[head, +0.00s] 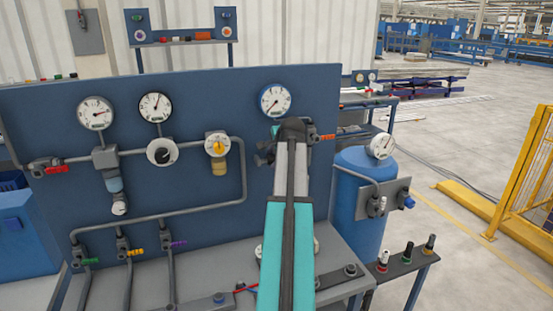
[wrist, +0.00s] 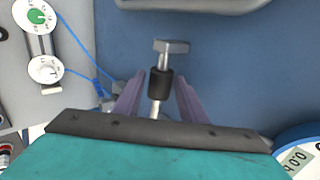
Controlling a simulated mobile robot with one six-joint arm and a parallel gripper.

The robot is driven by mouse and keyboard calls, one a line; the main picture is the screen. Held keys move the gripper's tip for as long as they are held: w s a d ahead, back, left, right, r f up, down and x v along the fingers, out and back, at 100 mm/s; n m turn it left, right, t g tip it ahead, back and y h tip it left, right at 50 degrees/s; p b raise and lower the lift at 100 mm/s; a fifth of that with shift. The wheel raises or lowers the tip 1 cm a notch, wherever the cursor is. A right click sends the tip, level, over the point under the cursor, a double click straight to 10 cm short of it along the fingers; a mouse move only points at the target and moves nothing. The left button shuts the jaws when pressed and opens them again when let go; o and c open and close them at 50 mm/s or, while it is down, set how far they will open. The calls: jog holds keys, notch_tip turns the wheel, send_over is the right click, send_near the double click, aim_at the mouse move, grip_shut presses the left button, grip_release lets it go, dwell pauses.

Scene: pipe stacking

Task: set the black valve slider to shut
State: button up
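In the wrist view a black sleeve (wrist: 160,86), which looks like the black valve slider, sits on a thin metal stem with a flat grey head (wrist: 171,46) above it. My gripper (wrist: 158,80) has its two purple fingers apart, one on each side of the sleeve. A narrow gap shows on the left; I cannot tell whether the right finger touches. In the head view my gripper (head: 292,128) is at the right part of the blue panel (head: 200,105), below a round gauge (head: 276,100). There my arm hides the slider.
A pipe with an orange handle (head: 327,137) is just right of my gripper. A blue tank (head: 358,200) with a gauge (head: 382,146) stands to the right. More gauges, pipes and colored valve handles (head: 57,169) fill the panel's left. Blue cables (wrist: 78,73) show in the wrist view.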

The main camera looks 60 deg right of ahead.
jog(key=shift+o, duration=0.6)
jog(key=shift+s+d, duration=0.15)
jog(key=shift+d, duration=0.05)
jog(key=shift+a+r, duration=0.1)
jog(key=shift+s, duration=0.1)
jog(key=shift+s+a+r, duration=0.15)
jog(key=shift+s+r, duration=0.15)
jog(key=shift+r, duration=0.05)
jog(key=b+v, duration=0.4)
jog(key=v, duration=0.8)
jog(key=shift+a+r, duration=0.15)
jog(key=shift+r, duration=0.05)
jog(key=shift+s, duration=0.1)
